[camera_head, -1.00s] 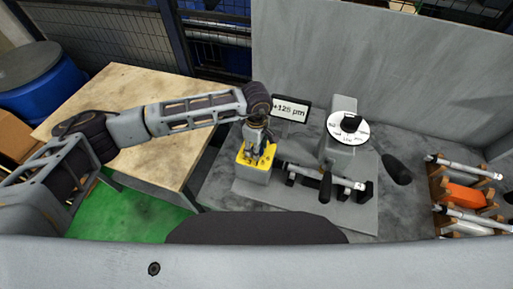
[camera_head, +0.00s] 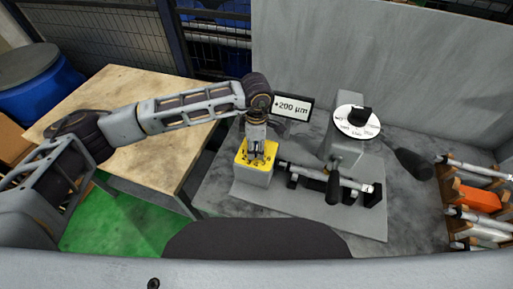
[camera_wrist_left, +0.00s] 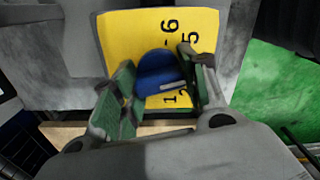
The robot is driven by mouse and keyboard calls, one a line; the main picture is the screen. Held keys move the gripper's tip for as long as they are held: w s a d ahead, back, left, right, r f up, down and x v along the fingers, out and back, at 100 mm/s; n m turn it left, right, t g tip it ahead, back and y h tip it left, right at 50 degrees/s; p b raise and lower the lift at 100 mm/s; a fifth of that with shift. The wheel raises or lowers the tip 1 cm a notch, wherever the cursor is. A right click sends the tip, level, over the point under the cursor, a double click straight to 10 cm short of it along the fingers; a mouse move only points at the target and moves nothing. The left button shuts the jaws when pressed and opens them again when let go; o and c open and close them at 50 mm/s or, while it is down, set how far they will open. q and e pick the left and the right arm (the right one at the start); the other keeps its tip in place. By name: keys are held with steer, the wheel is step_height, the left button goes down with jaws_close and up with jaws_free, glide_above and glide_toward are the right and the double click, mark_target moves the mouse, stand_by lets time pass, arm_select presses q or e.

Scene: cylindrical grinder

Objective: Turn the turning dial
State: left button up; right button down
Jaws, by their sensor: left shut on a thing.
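The turning dial is a blue knob (camera_wrist_left: 158,72) on a yellow numbered face (camera_wrist_left: 118,35). In the head view the yellow-topped box (camera_head: 254,172) stands at the left end of the grey machine. My left gripper (camera_head: 257,151) reaches down onto this box from above. In the left wrist view its two green-padded fingers (camera_wrist_left: 156,78) are on either side of the blue knob and shut on it. The fingers hide part of the face and its numbers. A small display (camera_head: 292,107) behind the box reads +200 µm. My right gripper does not show.
The machine has a white dial disc with a black knob (camera_head: 357,120), a black lever (camera_head: 333,187) and a shaft (camera_head: 345,181). A rack with several shafts and an orange block (camera_head: 479,198) is at the right. A wooden table (camera_head: 125,85) is at the left.

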mark_target(256, 145)
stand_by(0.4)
arm_select(q)
steer(key=o, duration=1)
steer(key=shift+r, duration=0.15)
steer(key=shift+r, duration=5.9)
steer(key=shift+f, duration=0.1)
